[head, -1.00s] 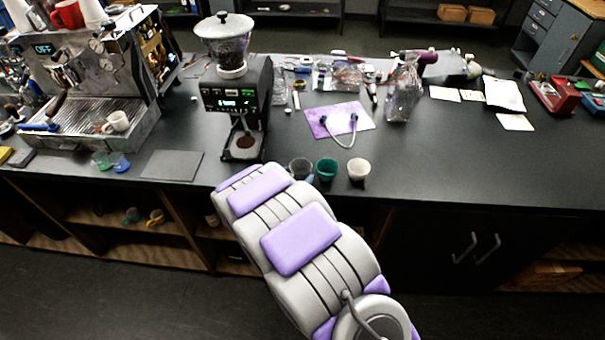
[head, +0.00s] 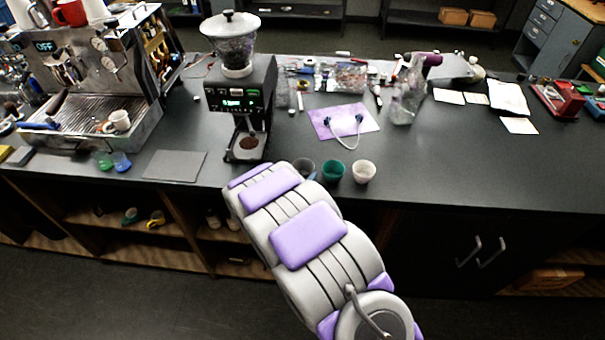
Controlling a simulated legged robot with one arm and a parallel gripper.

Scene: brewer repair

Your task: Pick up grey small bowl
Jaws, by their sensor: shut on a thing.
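The grey small bowl (head: 304,166) is at the front edge of the black counter, just beyond the end of my arm, which hides its lower left part. My gripper (head: 312,177) is mostly hidden behind my arm; only a small light-blue tip shows against the right side of the grey bowl. It is shut on the grey bowl. Whether the bowl is clear of the counter cannot be told. A teal bowl (head: 334,170) stands close on its right, and a white bowl (head: 363,172) stands right of that.
A coffee grinder (head: 240,100) stands behind and left of the bowls. A purple-and-white sheet (head: 330,118) with a cabled tool lies behind them. An espresso machine (head: 95,75) and a grey mat (head: 175,166) are to the left. The counter right of the white bowl is clear.

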